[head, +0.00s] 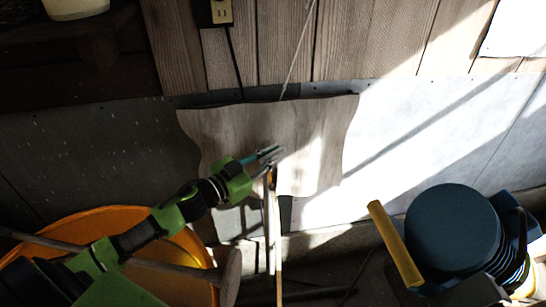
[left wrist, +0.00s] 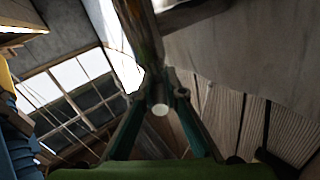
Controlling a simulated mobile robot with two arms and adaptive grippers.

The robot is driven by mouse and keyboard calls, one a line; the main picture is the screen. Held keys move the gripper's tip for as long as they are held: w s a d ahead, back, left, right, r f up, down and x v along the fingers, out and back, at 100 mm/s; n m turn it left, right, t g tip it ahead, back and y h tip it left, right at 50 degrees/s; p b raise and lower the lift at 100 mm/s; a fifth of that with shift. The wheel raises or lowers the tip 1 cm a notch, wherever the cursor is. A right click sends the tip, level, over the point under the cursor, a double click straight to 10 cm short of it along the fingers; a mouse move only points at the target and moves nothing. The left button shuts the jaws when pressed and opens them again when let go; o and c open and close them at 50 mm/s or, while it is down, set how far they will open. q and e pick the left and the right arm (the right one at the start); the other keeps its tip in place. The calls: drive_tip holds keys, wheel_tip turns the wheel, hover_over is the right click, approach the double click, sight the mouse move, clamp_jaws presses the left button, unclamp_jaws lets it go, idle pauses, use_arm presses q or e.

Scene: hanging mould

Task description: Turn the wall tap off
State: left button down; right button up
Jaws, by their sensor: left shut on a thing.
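My left gripper (head: 272,153) reaches in from the lower left in the head view, its fingertips in front of the wavy-edged board on the wall. Just below the fingertips is a small brassy piece, which looks like the wall tap (head: 271,178), at the top of thin upright pipes. In the left wrist view, the fingers of my left gripper (left wrist: 162,92) close around a small part with a pale round end (left wrist: 160,109). I take this to be the tap's handle. The fingers hide much of it, and its turn angle cannot be told. My right gripper is not in view.
An orange tub (head: 95,222) stands below my left arm, with a long-handled mallet-like tool (head: 229,278) across it. A dark blue round-topped object (head: 452,232) stands at right beside a yellow bar (head: 396,245). A wall socket (head: 221,12) is above the board (head: 230,125).

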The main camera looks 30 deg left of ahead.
use_arm(q)
drive_tip(key=m+g+h, duration=0.1)
drive_tip(key=m+h, duration=0.1)
drive_tip(key=shift+w+a+h+b, duration=0.1)
drive_tip(key=shift+a+h+b, duration=0.05)
drive_tip(key=shift+h+b, duration=0.2)
drive_tip(key=shift+f+m+g+h+b, duration=0.1)
drive_tip(key=shift+m+g+h+b, duration=0.5)
drive_tip(key=shift+m+g+h, duration=0.35)
drive_tip(key=shift+m+g+h+b, duration=1.4)
drive_tip(key=shift+g+h, duration=0.25)
drive_tip(key=shift+h, duration=0.15)
drive_tip(key=shift+d, duration=0.2)
drive_tip(key=c, duration=2.1)
unclamp_jaws()
